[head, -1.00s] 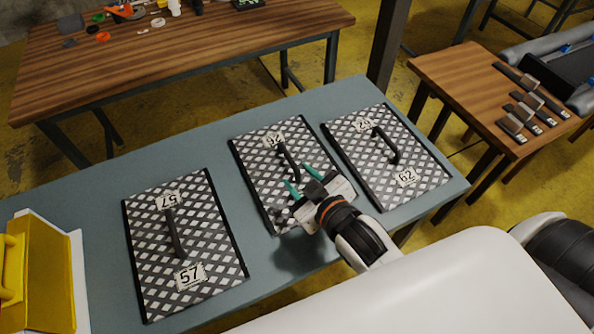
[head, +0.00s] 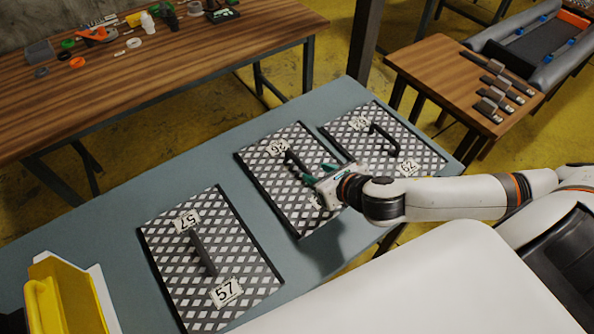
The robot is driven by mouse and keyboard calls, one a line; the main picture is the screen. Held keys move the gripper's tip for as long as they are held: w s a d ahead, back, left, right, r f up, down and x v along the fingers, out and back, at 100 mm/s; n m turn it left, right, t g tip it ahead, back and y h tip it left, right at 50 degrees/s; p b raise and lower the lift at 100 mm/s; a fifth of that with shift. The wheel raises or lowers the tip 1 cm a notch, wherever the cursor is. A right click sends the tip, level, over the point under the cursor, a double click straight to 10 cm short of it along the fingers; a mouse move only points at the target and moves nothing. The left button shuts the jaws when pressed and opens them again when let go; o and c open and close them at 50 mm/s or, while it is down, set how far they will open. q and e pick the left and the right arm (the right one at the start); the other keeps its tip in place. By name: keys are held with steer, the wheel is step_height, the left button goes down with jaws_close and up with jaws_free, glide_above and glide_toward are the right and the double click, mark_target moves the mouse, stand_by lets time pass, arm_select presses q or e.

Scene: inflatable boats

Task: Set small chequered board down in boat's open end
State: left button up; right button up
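Three black-and-white chequered boards with dark bar handles lie flat on a blue-grey table: the left board (head: 190,268) is labelled 57, the middle board (head: 268,179) has a partly readable label, and the right board (head: 412,150) is labelled 62. I cannot surely tell which is the small one. My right gripper (head: 319,173) is over the middle board's right side, by the near end of its handle (head: 296,161). Its teal fingers look apart with nothing between them; part of the board is hidden behind it. The grey inflatable boat (head: 546,75) is at the top right. My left gripper is out of view.
A wooden table (head: 425,63) with several dark metal pieces stands between the boards and the boat. A wooden bench (head: 190,75) with small tools is at the back left. A yellow object (head: 62,298) sits at the front left. A dark post (head: 366,40) rises behind the blue-grey table (head: 130,205).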

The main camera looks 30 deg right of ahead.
mark_target(300, 163)
steer(key=x, duration=0.4)
steer(key=shift+w+f, duration=0.15)
steer(key=shift+w, duration=0.15)
steer(key=shift+p+x, duration=0.3)
steer(key=shift+x, duration=2.3)
steer(key=shift+w+d, duration=0.1)
steer(key=shift+w, duration=0.05)
jaws_close()
steer(key=shift+r, duration=0.25)
